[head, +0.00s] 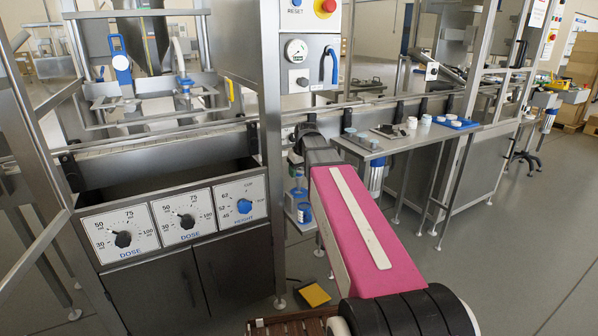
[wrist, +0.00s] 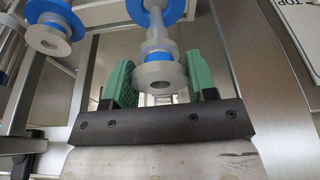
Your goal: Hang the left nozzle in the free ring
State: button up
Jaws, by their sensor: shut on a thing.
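A nozzle (wrist: 159,70) with blue collars, a grey stem and a grey flange with a central hole is between the green fingers of my gripper (wrist: 159,62) in the wrist view. The gripper is shut on it. A second blue and grey nozzle (wrist: 50,34) shows at the upper left of the wrist view, apart from the fingers. In the head view my gripper is hidden behind the steel column. A blue-topped part (head: 185,84) and a blue clamp-like part (head: 122,64) show inside the filling machine. I cannot make out a free ring clearly.
The steel column (head: 263,130) stands just left of my arm. Dial panels (head: 184,213) face the front of the machine. A side table (head: 400,140) with small white and blue items stands to the right.

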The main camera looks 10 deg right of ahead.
aim_at(299, 190)
jog(key=shift+f, duration=3.2)
dwell(1.0)
jog(key=o, duration=1.4)
jog(key=shift+o, duration=0.2)
jog(key=shift+r, duration=0.1)
jog(key=shift+r, duration=3.35)
jog(key=shift+s, duration=0.1)
